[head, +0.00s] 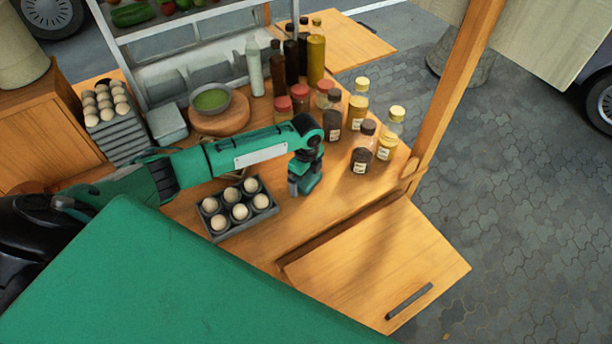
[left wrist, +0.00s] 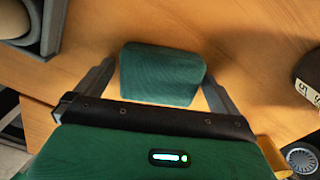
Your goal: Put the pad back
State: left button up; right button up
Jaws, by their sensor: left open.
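The pad (left wrist: 160,72) is a dark green, soft-edged block on the wooden counter in the left wrist view. It lies between the two spread fingers of my left gripper (left wrist: 157,78), with a gap visible on either side. In the head view my left gripper (head: 304,185) points down at the counter between the egg tray and the jars. There I cannot clearly tell the pad from the green gripper. My right gripper is not in view.
An egg tray (head: 243,228) with several eggs sits left of my left gripper. Spice jars (head: 362,160) stand close to its right. A bowl of green sauce (head: 211,99) stands on a round board behind the arm. A hinged wooden flap (head: 375,262) in front is bare.

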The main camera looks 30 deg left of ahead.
pick_arm(q)
jog(key=shift+r, duration=0.4)
notch_tip(320, 180, up, 11)
jog(key=b, duration=0.3)
jog(key=shift+r, duration=0.2)
